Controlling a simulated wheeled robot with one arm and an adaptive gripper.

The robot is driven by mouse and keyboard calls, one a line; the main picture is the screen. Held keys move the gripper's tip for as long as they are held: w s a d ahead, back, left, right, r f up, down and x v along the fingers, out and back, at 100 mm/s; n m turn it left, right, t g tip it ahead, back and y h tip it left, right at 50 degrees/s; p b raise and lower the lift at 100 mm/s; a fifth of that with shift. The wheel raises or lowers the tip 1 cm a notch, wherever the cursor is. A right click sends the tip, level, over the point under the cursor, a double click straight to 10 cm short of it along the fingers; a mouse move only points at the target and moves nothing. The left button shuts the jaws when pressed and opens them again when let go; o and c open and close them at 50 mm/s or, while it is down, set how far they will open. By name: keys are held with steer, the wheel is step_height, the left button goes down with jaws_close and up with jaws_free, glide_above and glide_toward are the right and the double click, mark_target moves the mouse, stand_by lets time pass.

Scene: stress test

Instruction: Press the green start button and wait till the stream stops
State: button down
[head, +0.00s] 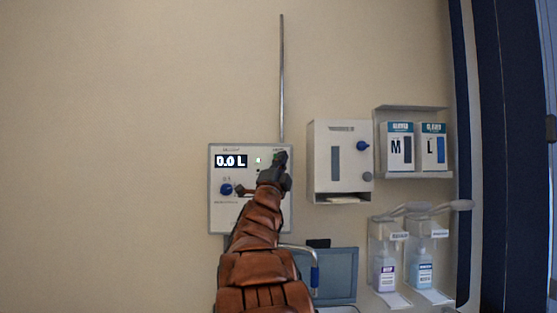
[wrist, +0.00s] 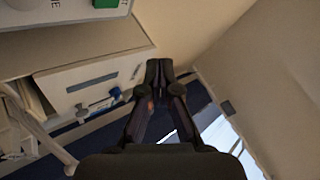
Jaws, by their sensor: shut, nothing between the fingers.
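A white wall panel (head: 222,216) shows a lit display (head: 230,161) reading "0.0 L" and a blue knob (head: 226,189). My gripper (head: 280,158) is shut and empty in front of the panel's upper right part. A small green marking (head: 278,150) shows just above its tip; the green button itself is not clearly seen in the head view. In the wrist view my gripper (wrist: 160,65) points ahead with its fingertips together. A green part (wrist: 105,3) on a white surface is cut off by the top edge there. I cannot tell whether the fingers touch the panel. No stream is visible.
A metal rod (head: 282,75) rises above the panel. A bent metal pipe with a blue handle (head: 315,275) is below, by a grey-blue basin (head: 340,262). To the right are a white dispenser (head: 322,182), glove boxes (head: 398,147) and pump bottles (head: 386,274). The left wall is clear.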

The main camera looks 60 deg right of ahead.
steer(key=w+d+p, duration=0.4)
steer(key=w+d, duration=0.1)
steer(key=d, duration=0.1)
steer(key=shift+d+p, duration=0.25)
steer(key=shift+p, duration=0.1)
steer(key=shift+w+d, duration=0.1)
steer(key=shift+w, duration=0.1)
stand_by(1.3)
steer(key=shift+w+d, duration=0.2)
steer(key=shift+d, duration=0.1)
steer(key=shift+w+d, duration=0.25)
steer(key=shift+d, duration=0.05)
stand_by(0.9)
steer(key=shift+a+f+b, duration=0.1)
steer(key=shift+b, duration=0.35)
steer(key=shift+s+a+b, duration=0.5)
steer(key=shift+a+b, duration=0.1)
steer(key=shift+b, duration=0.1)
